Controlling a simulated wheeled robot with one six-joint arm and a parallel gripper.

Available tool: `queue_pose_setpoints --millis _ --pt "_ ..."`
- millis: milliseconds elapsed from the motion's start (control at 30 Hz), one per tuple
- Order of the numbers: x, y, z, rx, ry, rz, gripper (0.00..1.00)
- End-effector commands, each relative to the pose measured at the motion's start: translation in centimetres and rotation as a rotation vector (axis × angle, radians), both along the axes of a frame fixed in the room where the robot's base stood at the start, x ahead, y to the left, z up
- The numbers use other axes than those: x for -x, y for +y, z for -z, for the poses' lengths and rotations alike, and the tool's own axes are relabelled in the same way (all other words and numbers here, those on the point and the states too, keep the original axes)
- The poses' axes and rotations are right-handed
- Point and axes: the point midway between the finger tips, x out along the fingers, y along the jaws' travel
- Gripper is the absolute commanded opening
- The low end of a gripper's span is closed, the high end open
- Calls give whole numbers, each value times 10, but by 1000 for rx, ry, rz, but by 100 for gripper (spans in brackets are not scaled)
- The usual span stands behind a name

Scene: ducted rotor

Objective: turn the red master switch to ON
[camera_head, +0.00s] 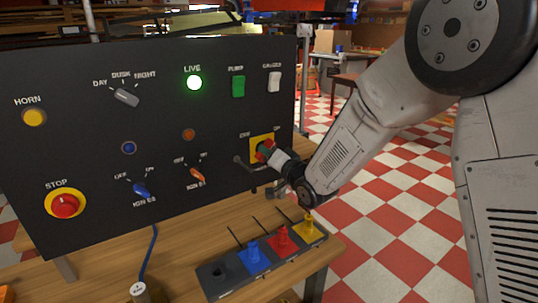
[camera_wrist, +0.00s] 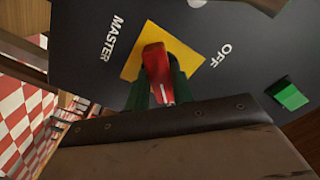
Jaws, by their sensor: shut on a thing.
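The red master switch (camera_wrist: 156,72) sits on a yellow square plate (camera_wrist: 187,55) on the dark control panel. In the wrist view its red handle stands between the two green fingers of my gripper (camera_wrist: 160,86), which are shut on it. I cannot tell the switch's exact setting.
The panel (camera_head: 70,135) also has a lit green LIVE lamp (camera_head: 194,83), a green PUMP switch (camera_head: 238,87), a red STOP button (camera_head: 65,205) and two ignition levers. Below, a black tray (camera_head: 215,289) on the wooden bench holds blue, red and yellow pieces. Checkered floor lies at right.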

Motion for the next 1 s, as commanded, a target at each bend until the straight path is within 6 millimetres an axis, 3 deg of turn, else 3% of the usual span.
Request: queue_pose_setpoints --millis 467,500,567,867,1000 --pt "0 0 0 -12 8 1 1" --pt "0 0 0 -12 8 1 29" --pt "0 0 0 -12 9 1 45" --pt "1 -1 0 -11 8 1 45" --pt "12 -9 0 -12 8 1 45"
